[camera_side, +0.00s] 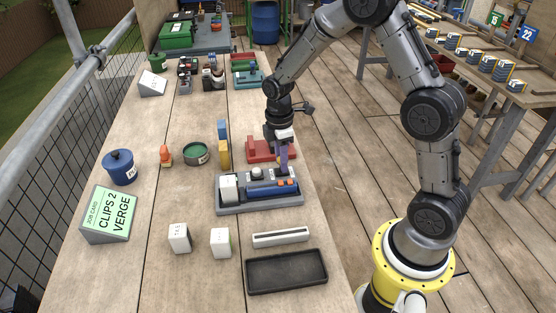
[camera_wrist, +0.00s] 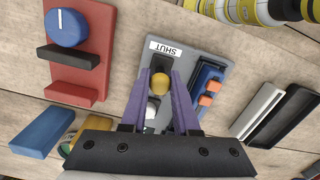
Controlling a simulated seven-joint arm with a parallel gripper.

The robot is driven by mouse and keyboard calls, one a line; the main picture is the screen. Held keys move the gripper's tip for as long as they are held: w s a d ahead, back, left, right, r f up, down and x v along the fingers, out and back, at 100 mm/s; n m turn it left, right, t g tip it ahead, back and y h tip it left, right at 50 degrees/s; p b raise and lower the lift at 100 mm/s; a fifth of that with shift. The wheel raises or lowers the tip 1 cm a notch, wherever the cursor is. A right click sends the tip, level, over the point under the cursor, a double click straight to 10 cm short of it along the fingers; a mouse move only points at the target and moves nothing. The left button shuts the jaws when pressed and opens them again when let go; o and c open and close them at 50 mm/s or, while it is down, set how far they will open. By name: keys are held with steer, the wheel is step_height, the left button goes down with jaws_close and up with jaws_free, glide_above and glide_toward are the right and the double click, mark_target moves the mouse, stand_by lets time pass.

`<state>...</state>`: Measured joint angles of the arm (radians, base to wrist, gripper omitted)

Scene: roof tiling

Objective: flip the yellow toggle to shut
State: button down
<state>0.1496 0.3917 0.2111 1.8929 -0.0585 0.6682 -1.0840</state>
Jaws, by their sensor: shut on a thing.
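The yellow toggle (camera_wrist: 160,86) stands on a grey panel (camera_wrist: 211,68), which has a white SHUT label (camera_wrist: 165,48) near its edge. My gripper (camera_wrist: 160,78) has purple fingers, one on each side of the toggle, and is shut on it. The toggle's exact lean is hard to tell. In the side view, my gripper (camera_side: 284,160) reaches down to the back right of the grey panel (camera_side: 226,205), and the fingers hide the toggle there.
A red board (camera_wrist: 95,45) with a blue knob (camera_wrist: 66,27) lies behind the panel. Yellow and blue blocks (camera_side: 224,153) stand beside it. A white channel piece (camera_side: 280,238) and a black tray (camera_side: 250,275) lie in front. A job card (camera_side: 107,214) stands left.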

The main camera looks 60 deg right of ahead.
steer(key=shift+s+d+f+t+y, duration=0.1)
steer(key=shift+s+d+t+y, duration=0.25)
steer(key=shift+t+y, duration=0.45)
steer(key=shift+s+d+t+y, duration=0.25)
steer(key=shift+d+t+y, duration=0.05)
steer(key=shift+t+y, duration=0.45)
steer(key=c, duration=0.7)
jaws_free()
steer(key=shift+o, duration=0.2)
steer(key=v, duration=1.3)
steer(key=shift+s+d+r, duration=0.3)
steer(key=shift+d, duration=0.05)
steer(key=shift+a+y, duration=0.1)
steer(key=shift+y, duration=0.15)
